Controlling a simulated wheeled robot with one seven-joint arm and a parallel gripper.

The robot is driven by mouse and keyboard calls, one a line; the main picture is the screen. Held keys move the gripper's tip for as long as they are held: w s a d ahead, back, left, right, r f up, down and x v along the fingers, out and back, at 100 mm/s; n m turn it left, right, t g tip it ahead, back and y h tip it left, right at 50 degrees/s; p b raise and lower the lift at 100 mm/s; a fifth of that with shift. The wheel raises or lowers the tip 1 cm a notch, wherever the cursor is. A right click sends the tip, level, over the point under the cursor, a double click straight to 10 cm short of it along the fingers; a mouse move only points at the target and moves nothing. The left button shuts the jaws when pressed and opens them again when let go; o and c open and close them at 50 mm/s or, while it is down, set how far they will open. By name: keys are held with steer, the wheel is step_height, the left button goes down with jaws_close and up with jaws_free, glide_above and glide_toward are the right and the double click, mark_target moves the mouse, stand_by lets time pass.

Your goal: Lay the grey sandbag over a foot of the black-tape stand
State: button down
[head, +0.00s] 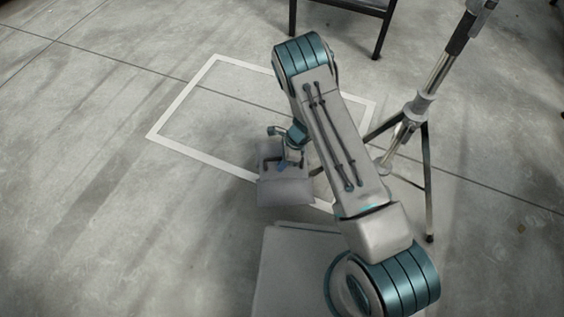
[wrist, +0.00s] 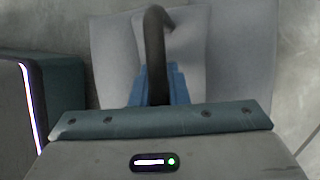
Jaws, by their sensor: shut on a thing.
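The grey sandbag (head: 285,193) hangs below my gripper (head: 284,165) in the head view, left of my forearm. In the wrist view the grey sandbag (wrist: 232,55) shows two lobes and a dark strap handle (wrist: 153,28). My gripper (wrist: 157,86) is shut on that handle with its blue fingertips. Whether the bag touches the floor is unclear. The stand with a black band (head: 461,34) on its pole is to the right of the bag, apart from it. One dark leg (head: 428,190) reaches the floor at the right; my arm hides part of its base.
A white outlined rectangle (head: 190,152) marks the floor around and behind the bag. A dark-legged piece of furniture (head: 381,38) stands at the top. The concrete floor at the left is clear. My forearm lies between the bag and the stand in the head view.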

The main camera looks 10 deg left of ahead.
steer(key=shift+f+b, duration=1.8)
steer(key=shift+f, duration=0.7)
steer(key=c, duration=1.3)
jaws_free()
steer(key=shift+w+d, duration=0.1)
steer(key=shift+f, duration=0.15)
steer(key=p+v, duration=0.6)
steer(key=v, duration=0.8)
